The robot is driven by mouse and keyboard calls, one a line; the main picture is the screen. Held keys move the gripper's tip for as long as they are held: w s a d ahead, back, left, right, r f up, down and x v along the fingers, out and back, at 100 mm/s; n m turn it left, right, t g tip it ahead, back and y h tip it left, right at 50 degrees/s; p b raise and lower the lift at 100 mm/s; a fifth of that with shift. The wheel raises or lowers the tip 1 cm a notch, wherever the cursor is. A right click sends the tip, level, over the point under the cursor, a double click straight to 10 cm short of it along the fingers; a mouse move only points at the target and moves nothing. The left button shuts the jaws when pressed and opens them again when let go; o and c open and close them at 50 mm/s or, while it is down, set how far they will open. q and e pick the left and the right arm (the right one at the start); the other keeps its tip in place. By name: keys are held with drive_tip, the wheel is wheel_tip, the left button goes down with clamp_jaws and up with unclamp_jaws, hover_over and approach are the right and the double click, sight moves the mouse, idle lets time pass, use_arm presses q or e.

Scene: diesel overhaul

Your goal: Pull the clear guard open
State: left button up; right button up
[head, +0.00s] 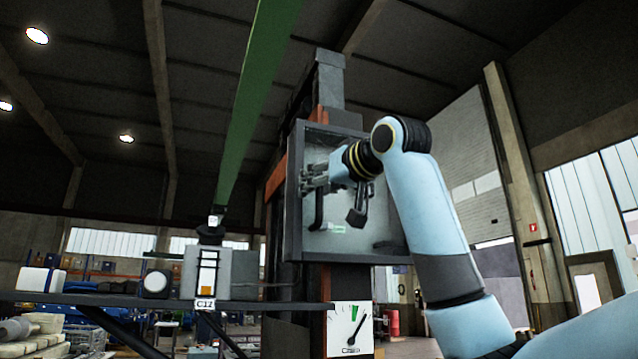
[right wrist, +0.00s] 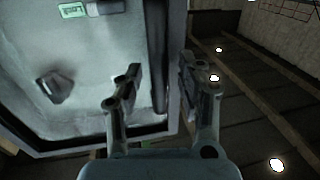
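The clear guard (head: 345,243) is a see-through panel in a dark frame on the front of a grey box on the tall machine column. It appears closed over the box. A black upright handle (head: 318,210) sits near its left side. My right gripper (head: 312,180) is at the handle's upper part. In the right wrist view, the fingers of my right gripper (right wrist: 160,88) are spread, with the dark handle bar (right wrist: 158,55) between them and gaps visible on both sides. A dark knob or lever (right wrist: 55,87) shows behind the guard (right wrist: 100,45). My left gripper is out of view.
A green beam (head: 250,95) slants overhead. A dial (head: 349,328) with a black pointer is below the box. Open hall space lies to the right.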

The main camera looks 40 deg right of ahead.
drive_tip(key=shift+c, duration=0.3)
drive_tip(key=shift+d, duration=0.1)
drive_tip(key=c, duration=0.5)
drive_tip(key=shift+c, duration=0.9)
clamp_jaws()
